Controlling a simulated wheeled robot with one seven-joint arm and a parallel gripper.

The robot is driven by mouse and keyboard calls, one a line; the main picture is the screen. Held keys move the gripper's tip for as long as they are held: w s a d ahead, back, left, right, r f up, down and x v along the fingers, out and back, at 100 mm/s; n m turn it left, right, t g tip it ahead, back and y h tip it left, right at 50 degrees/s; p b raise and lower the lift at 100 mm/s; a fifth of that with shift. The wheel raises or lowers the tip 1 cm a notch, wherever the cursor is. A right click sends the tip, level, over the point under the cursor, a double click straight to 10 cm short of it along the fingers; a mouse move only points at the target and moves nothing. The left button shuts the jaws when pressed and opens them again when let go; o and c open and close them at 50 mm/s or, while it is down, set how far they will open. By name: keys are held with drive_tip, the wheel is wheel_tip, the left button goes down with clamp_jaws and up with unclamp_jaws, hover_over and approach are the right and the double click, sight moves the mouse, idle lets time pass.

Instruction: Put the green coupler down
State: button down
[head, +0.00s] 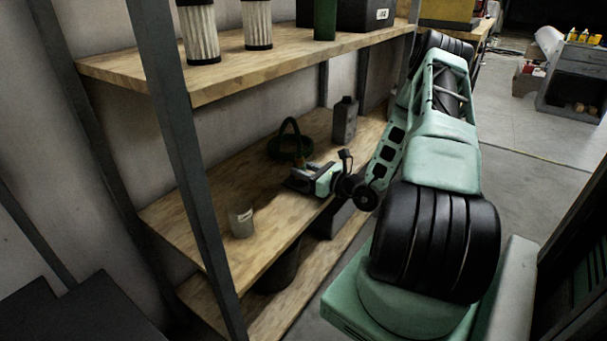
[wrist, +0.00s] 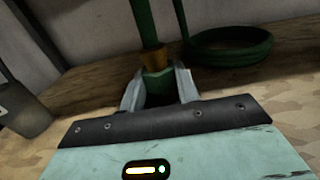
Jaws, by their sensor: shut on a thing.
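The green coupler (wrist: 158,86) with a brass collar sits between the two fingers of my gripper (wrist: 158,76) in the wrist view. The fingers are shut on it. A green hose rises from the brass collar and leaves the top of the picture. A coil of green hose (wrist: 232,45) lies behind, on the wooden shelf. In the head view my gripper (head: 303,181) is low over the middle shelf (head: 262,238), in front of the hose coil (head: 290,147). The coupler cannot be made out there. I cannot tell whether it touches the shelf.
A grey cup (head: 241,220) stands near the shelf's front edge, left of my gripper. A dark grey canister (head: 344,121) stands at the back right. White filters (head: 199,34) stand on the upper shelf. A dark upright post (head: 187,150) is at the left front. Bare board lies around the cup.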

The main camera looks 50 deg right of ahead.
drive_tip(key=shift+f, duration=0.2)
drive_tip(key=c, duration=1)
unclamp_jaws()
drive_tip(key=shift+r, duration=0.15)
drive_tip(key=s, duration=0.4)
drive_tip(key=s+p, duration=0.1)
drive_tip(key=s, duration=0.3)
drive_tip(key=s+d+p, duration=0.1)
drive_tip(key=s, duration=0.3)
